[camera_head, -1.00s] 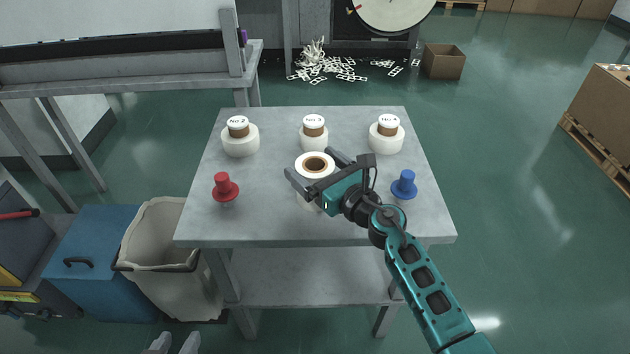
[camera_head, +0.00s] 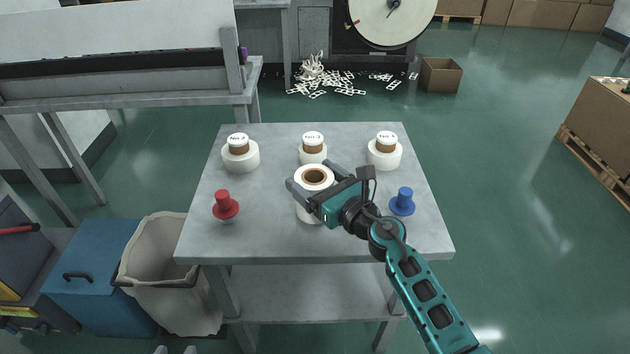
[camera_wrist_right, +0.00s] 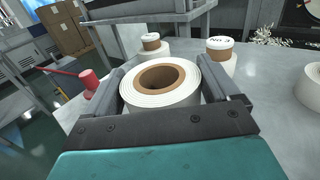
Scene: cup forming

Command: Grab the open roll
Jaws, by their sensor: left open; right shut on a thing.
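The open roll (camera_head: 310,211) is a white roll with a brown core and a hole in its top. It stands upright near the middle of the grey table (camera_head: 270,235). My right gripper (camera_head: 312,178) is shut on it, one finger on each side. In the right wrist view the roll (camera_wrist_right: 162,98) sits between the two dark fingers (camera_wrist_right: 160,85), its top facing up. I cannot tell whether its base touches the table. My left gripper is not in view.
Three capped rolls stand along the table's back: left (camera_head: 240,161), middle (camera_head: 313,157), right (camera_head: 384,160). A red peg (camera_head: 225,206) stands at the left, a blue peg (camera_head: 403,202) at the right. A beige bin (camera_head: 165,255) and blue box (camera_head: 93,270) stand left of the table.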

